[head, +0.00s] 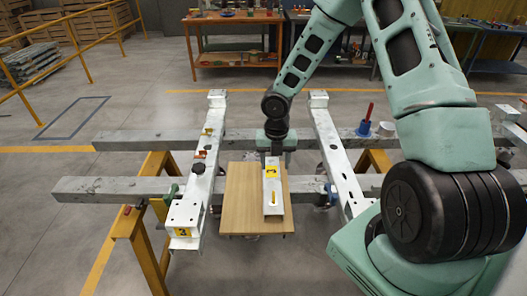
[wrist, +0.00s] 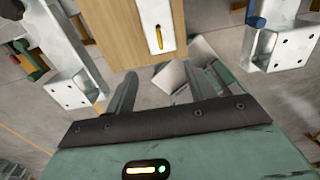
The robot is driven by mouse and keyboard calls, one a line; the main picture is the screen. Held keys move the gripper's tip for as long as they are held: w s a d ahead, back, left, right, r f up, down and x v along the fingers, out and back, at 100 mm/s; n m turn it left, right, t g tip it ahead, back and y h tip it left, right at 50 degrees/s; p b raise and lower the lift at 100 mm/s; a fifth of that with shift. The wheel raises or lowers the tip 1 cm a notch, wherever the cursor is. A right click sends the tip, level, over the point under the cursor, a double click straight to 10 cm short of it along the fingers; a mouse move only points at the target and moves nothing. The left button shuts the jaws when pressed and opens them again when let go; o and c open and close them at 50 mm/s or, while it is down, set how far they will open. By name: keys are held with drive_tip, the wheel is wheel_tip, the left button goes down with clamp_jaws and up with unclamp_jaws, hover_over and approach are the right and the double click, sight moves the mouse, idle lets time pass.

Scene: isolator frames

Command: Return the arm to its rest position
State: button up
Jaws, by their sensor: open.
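My gripper (head: 277,145) is over the far edge of a wooden board, at the far end of a short white bar (head: 273,205). In the wrist view my gripper (wrist: 157,88) has its two dark fingers spread wide, with nothing held between them. The white bar, with a yellow label and a yellow slot or handle, lies on the board; its end shows in the wrist view (wrist: 160,14) beyond the fingertips. The fingers are hard to make out in the head view, so contact with the bar cannot be told there.
The wooden board (head: 240,200) lies between two long white frames, left (head: 197,170) and right (head: 335,155). They rest across grey beams (head: 120,188) on yellow trestles (head: 137,228). A red-handled tool (head: 366,118) and a blue-and-white cup-like item (head: 386,129) stand at right. A workbench (head: 235,45) is behind.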

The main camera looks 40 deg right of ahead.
drive_tip(key=shift+a+r, duration=0.1)
drive_tip(key=shift+r, duration=0.1)
drive_tip(key=s+a+r+m+b, duration=0.2)
drive_tip(key=s+a+r+m, duration=0.45)
drive_tip(key=a, duration=0.35)
drive_tip(key=s+a+r+m+b, duration=0.2)
drive_tip(key=s+a+r+m, duration=0.3)
drive_tip(key=s+a+m, duration=0.3)
drive_tip(key=s+a+r+m+b, duration=0.1)
drive_tip(key=s+a+r+m, duration=0.2)
drive_tip(key=s+a+m, duration=0.3)
drive_tip(key=s+m, duration=0.1)
drive_tip(key=s, duration=0.2)
drive_tip(key=shift+s+a+r+y, duration=0.15)
drive_tip(key=shift+s+y, duration=0.15)
drive_tip(key=shift+s, duration=0.1)
